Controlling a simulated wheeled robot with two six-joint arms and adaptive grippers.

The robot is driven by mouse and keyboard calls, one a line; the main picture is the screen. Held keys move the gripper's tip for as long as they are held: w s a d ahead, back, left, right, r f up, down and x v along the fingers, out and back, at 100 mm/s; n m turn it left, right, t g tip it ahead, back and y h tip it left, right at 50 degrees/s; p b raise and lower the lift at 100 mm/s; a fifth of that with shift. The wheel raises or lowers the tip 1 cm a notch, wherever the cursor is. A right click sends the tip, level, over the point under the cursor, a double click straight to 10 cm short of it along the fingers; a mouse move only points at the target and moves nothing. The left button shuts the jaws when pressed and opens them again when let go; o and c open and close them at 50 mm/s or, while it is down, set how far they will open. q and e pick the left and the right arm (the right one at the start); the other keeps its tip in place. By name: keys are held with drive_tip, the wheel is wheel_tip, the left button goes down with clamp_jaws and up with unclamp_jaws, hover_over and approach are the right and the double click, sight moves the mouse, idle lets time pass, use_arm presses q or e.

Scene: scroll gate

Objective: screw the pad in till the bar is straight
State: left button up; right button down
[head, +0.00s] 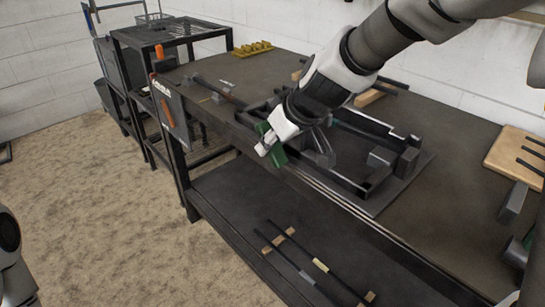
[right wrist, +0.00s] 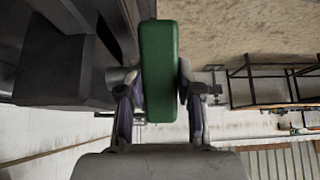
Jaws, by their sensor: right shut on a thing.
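The green pad (head: 279,156) is at the front left edge of the dark fixture (head: 372,205) on the bench. My right gripper (head: 268,142) reaches down over it and covers its middle. In the right wrist view the pad (right wrist: 160,70) stands between the two fingers of my right gripper (right wrist: 156,100), which is shut on it. The fixture is a dark frame with blocks and rails. My right gripper hides part of it, and I cannot tell which piece is the bar or whether it is straight. My left gripper is out of view.
Rods on wooden blocks lie on the lower shelf (head: 235,205). A wire-topped rack (head: 175,35) stands at the left.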

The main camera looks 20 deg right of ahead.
drive_tip(key=shift+r, duration=0.15)
drive_tip(key=c, duration=1)
unclamp_jaws()
drive_tip(key=shift+c, duration=0.2)
